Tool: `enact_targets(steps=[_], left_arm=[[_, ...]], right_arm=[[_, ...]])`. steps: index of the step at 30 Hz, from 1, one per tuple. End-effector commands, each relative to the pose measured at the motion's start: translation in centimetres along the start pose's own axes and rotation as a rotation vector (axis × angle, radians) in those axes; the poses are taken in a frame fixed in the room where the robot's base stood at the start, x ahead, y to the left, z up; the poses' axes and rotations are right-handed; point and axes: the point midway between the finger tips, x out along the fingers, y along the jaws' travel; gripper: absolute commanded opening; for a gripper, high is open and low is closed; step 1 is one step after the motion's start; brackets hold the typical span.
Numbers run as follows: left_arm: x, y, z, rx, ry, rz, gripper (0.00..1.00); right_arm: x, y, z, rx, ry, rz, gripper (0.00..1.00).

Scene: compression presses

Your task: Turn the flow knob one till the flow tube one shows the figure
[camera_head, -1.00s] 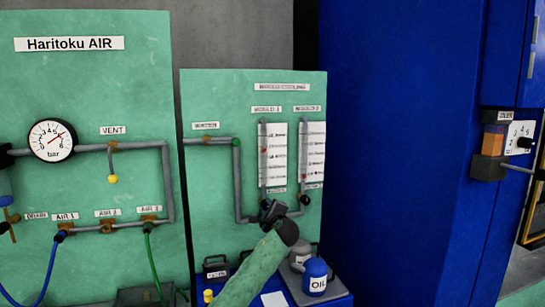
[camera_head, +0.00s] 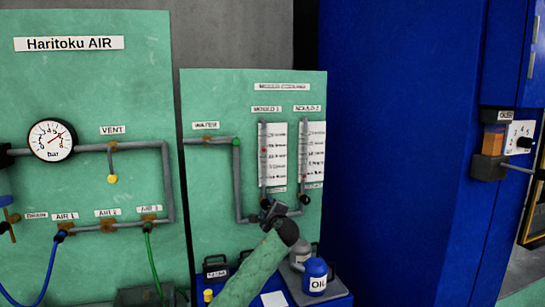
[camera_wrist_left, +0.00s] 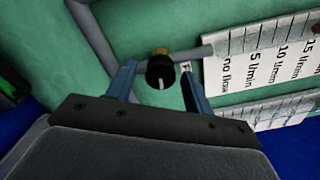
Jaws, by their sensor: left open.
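My left gripper (camera_head: 272,208) is at the foot of flow tube one (camera_head: 264,150), under the MOULD 1 label, and hides the knob there in the head view. The left wrist view shows the black flow knob one (camera_wrist_left: 160,70), with a white mark, between the open fingers of my left gripper (camera_wrist_left: 160,84). I see gaps on both sides, so no grip shows. A red float sits around the middle of tube one. The scale plate (camera_wrist_left: 265,52) reads no flow, 5, 10 and 15 l/min. My right gripper is not in view.
Flow tube two (camera_head: 304,150) and its black knob (camera_head: 305,200) stand close on the right. A grey water pipe (camera_head: 238,185) runs just left. Below are a blue oil can (camera_head: 316,275) and a grey can (camera_head: 300,255). A blue machine wall (camera_head: 400,150) stands to the right.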

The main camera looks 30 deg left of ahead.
Motion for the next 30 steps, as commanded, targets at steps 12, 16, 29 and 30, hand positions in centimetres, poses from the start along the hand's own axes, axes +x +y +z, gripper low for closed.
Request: enact_targets(steps=[12,16,29,30], left_arm=[[-1.0,-0.1,0.0,0.000,0.001,0.000,0.52],[-1.8,-0.1,0.0,0.000,0.001,0.000,0.52],[-4.6,-0.1,0.1,-0.001,0.001,0.000,0.52],[-4.8,-0.1,0.1,-0.001,0.001,0.000,0.52]], right_arm=[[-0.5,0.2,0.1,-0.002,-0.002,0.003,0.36],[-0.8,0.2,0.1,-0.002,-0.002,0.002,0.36],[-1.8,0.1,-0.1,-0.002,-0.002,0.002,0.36],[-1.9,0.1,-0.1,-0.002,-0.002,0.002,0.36]])
